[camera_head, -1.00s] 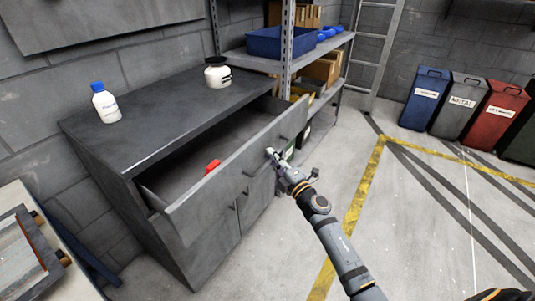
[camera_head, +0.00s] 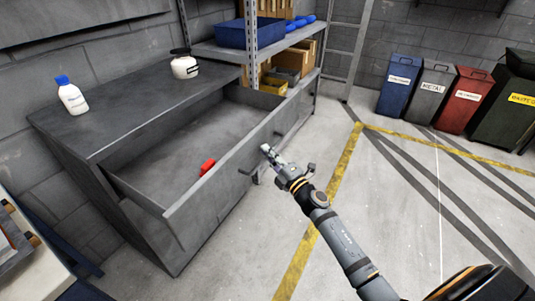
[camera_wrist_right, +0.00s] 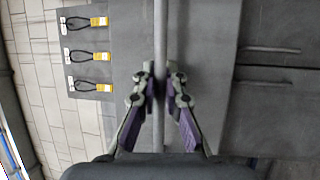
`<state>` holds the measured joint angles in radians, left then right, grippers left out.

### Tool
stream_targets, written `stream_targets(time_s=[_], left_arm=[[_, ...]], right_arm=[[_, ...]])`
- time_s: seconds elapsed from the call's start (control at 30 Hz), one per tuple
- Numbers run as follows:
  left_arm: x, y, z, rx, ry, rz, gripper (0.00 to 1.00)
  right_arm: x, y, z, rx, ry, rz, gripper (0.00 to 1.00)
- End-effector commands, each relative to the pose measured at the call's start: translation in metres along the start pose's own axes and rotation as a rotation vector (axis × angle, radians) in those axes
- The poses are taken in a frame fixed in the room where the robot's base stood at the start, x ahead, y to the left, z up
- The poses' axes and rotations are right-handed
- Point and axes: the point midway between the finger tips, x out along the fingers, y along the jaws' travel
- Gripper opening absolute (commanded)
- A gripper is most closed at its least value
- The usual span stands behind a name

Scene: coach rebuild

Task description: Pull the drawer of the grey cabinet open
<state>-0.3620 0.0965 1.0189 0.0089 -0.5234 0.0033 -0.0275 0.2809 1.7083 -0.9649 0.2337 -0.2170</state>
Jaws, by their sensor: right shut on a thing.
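The grey cabinet (camera_head: 105,118) stands against the wall at the left in the head view. Its drawer (camera_head: 165,170) is pulled well out, with the inside in view from above. A small red object (camera_head: 207,166) lies in it. My right gripper (camera_head: 267,151) is at the outer face of the drawer front. In the wrist view the right gripper (camera_wrist_right: 160,88) has its two fingers closed around the long bar handle (camera_wrist_right: 160,35). My left gripper is in neither view.
A white bottle with a blue cap (camera_head: 71,96) and a white jar (camera_head: 184,66) stand on the cabinet top. A metal shelf (camera_head: 280,48) stands beyond the cabinet. Several bins, one of them red (camera_head: 463,98), line the back right. The marked floor is clear.

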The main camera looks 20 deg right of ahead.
Motion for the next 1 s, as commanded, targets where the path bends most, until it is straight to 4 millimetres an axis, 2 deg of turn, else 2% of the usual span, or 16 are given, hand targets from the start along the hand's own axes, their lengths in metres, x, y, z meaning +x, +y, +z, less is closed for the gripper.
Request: stream_targets(time_s=[0.2,0.23,0.4,0.6,0.73,1.0], left_arm=[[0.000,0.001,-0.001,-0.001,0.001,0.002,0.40],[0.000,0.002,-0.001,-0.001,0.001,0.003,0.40],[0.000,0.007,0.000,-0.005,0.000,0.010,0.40],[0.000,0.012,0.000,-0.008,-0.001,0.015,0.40],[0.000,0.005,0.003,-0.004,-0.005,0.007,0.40],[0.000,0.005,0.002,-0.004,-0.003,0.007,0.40]], right_arm=[[-0.001,-0.001,0.000,0.000,0.001,-0.002,0.00],[-0.001,-0.001,0.000,0.000,0.000,-0.002,0.14],[0.000,-0.001,0.000,0.000,0.000,-0.001,0.34],[0.000,-0.001,0.000,0.000,0.000,-0.001,0.34],[-0.003,-0.001,0.000,-0.001,0.000,-0.001,0.34],[-0.042,-0.002,0.000,0.000,0.001,-0.004,0.34]])
